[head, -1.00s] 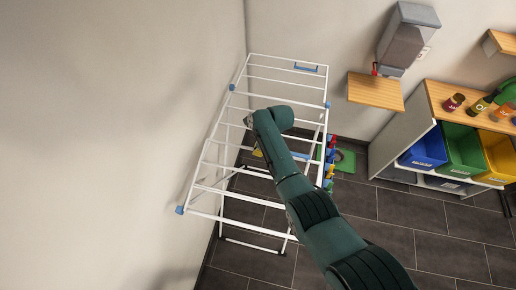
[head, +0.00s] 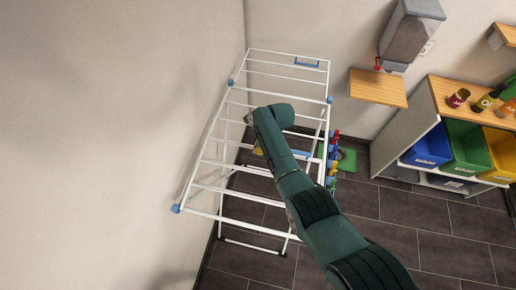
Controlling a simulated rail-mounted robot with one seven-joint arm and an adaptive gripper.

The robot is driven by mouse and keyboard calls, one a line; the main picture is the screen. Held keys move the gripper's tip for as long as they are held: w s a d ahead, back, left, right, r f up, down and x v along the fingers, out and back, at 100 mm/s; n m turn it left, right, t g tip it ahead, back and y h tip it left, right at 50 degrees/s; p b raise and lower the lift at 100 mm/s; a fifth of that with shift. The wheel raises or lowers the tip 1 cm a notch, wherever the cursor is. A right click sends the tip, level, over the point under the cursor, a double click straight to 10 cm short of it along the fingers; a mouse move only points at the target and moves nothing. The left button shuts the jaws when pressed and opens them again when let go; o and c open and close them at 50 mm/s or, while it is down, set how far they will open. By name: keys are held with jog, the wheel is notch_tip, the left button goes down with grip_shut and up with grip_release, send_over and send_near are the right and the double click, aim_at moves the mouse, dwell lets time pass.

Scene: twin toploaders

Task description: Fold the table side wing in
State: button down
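A white drying rack (head: 226,189) with blue corner joints stands against the wall in the head view. Its far wing (head: 290,62), with a blue piece at the end, reaches up and back. Its near section slopes down toward the lower left. No table with a side wing is clearly seen. My arm reaches over the middle of the rack from the lower right. Only a small grey part of my gripper (head: 248,118) shows beyond the wrist, above the rack's bars. Its fingers are too small and hidden to tell whether they are open or touching a bar.
A wooden wall shelf (head: 378,88) and a grey dispenser (head: 411,35) are to the right of the rack. A shelf unit (head: 440,92) holds blue, green and yellow bins, with jars on top. Dark tiled floor (head: 400,240) is clear at lower right.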

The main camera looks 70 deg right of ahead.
jog(key=shift+d+f+b, duration=0.2)
jog(key=shift+f+b, duration=1.05)
jog(key=shift+b, duration=0.1)
notch_tip(320, 180, up, 10)
jog(key=p, duration=1)
jog(key=shift+r, duration=0.15)
